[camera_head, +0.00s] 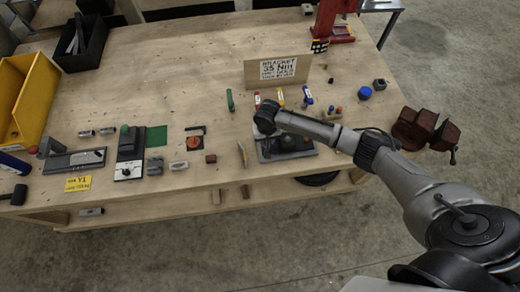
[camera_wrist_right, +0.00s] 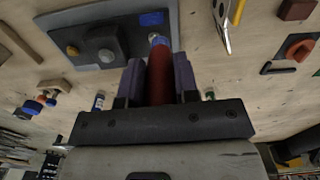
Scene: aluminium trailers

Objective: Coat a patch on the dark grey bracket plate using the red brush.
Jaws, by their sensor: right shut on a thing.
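The dark grey bracket plate (camera_head: 300,152) lies near the front edge of the bench, partly hidden under my right arm. In the right wrist view the plate (camera_wrist_right: 70,58) carries a raised grey block, a yellow knob and a small blue patch (camera_wrist_right: 152,18). My right gripper (camera_wrist_right: 159,78) is shut on the red brush (camera_wrist_right: 160,88). The brush's tip, with blue and pale parts, points toward the plate beside the blue patch. I cannot tell whether it touches. In the head view the brush is hidden by my right arm. My left gripper is not in view.
A cardboard sign (camera_head: 278,71) stands behind the plate. Several small markers lie between them. Pliers (camera_head: 242,155) lie left of the plate. A red vise (camera_head: 425,130) is at the bench's right edge. Bins stand at the left; the back middle of the bench is clear.

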